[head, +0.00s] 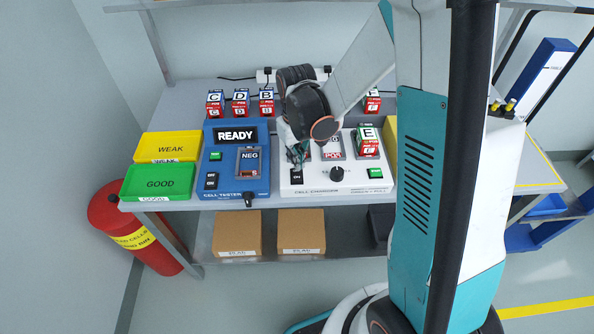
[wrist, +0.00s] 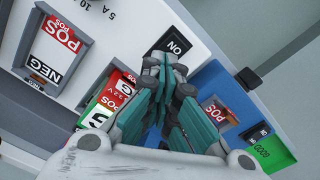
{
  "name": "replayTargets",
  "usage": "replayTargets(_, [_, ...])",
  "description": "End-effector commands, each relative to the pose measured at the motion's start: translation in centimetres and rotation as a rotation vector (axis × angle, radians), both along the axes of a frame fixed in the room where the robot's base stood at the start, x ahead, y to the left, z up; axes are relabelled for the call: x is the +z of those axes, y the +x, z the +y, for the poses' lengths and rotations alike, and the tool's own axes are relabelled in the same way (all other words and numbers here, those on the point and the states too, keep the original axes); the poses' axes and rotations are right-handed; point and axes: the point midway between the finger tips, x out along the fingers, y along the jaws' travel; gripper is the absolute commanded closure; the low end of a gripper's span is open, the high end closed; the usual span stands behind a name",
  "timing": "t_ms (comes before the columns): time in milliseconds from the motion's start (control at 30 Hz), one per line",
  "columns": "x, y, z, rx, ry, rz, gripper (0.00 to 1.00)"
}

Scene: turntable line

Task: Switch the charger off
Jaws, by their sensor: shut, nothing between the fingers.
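The charger (head: 315,190) is a white box labelled CELL CHARGER, right of the blue tester on the bench. Its black switch (head: 297,177) reads ON and sits at the front left; it also shows in the wrist view (wrist: 177,46). My gripper (head: 297,160) is shut and empty over the charger's left part. In the wrist view its tips (wrist: 165,62) lie right beside the switch and hide part of it. I cannot tell whether they touch. A dial knob (head: 337,174) and a green button (head: 375,174) are further right.
The blue tester (head: 222,190), reading READY, stands close on the left. A cell marked E (head: 367,141) sits in the charger's right bay. A red-green cell (wrist: 112,93) is close to my fingers. Yellow WEAK (head: 170,147) and green GOOD (head: 158,182) trays lie left.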

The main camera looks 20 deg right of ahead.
Motion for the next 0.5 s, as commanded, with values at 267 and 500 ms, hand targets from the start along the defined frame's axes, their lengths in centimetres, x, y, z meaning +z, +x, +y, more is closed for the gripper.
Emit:
replayTargets(267, [2.3, 0.0, 0.0, 0.0, 0.0, 0.0, 1.0])
replayTargets(500, [4.0, 0.0, 0.0, 0.0, 0.0, 0.0, 1.0])
